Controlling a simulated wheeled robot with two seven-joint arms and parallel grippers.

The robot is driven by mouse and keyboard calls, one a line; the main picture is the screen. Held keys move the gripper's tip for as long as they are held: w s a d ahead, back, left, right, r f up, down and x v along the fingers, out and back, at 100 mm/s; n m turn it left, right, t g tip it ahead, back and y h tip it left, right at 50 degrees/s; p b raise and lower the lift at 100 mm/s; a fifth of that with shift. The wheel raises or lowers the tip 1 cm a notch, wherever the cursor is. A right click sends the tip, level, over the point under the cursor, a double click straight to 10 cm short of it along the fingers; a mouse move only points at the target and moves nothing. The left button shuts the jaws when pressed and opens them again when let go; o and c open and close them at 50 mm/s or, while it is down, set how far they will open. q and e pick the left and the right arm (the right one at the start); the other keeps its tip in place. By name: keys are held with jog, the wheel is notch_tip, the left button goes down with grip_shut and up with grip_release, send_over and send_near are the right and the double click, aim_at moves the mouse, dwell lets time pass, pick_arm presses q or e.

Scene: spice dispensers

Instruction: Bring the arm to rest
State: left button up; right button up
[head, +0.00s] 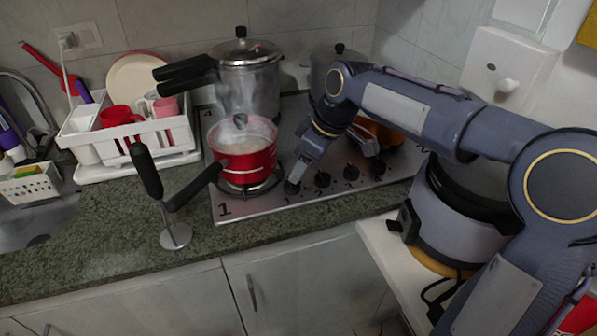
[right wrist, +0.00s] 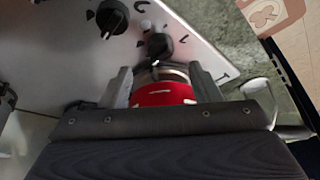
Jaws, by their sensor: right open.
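My right arm (head: 420,110) reaches in from the right over the stove (head: 240,205). My right gripper (head: 299,178) is low over the front of the stove, near the knobs and to the right of the red pot (head: 250,165). In the right wrist view its two fingers (right wrist: 160,82) stand apart, and part of the red pot (right wrist: 165,95) shows between them. No object is seen held. My left gripper is not in view.
A steaming pressure cooker (head: 248,80) stands behind the red pot. A white dish rack (head: 130,140) is at the back left. An orange pot (head: 385,133) lies partly behind my arm.

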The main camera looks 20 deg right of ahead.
jog(key=shift+v, duration=0.8)
jog(key=s+d+r+m+t+p, duration=0.1)
jog(key=s+d+m+p, duration=0.15)
jog(key=s, duration=0.55)
jog(key=s+d+r+m+p, duration=0.15)
jog(key=s+m, duration=0.25)
jog(key=s, duration=0.4)
jog(key=s+f+m+t+p, duration=0.1)
jog(key=s+f+m, duration=0.4)
jog(key=s, duration=0.5)
jog(key=shift+a+t+p, duration=0.3)
jog(key=shift+a+p, duration=0.15)
jog(key=shift+p, duration=0.25)
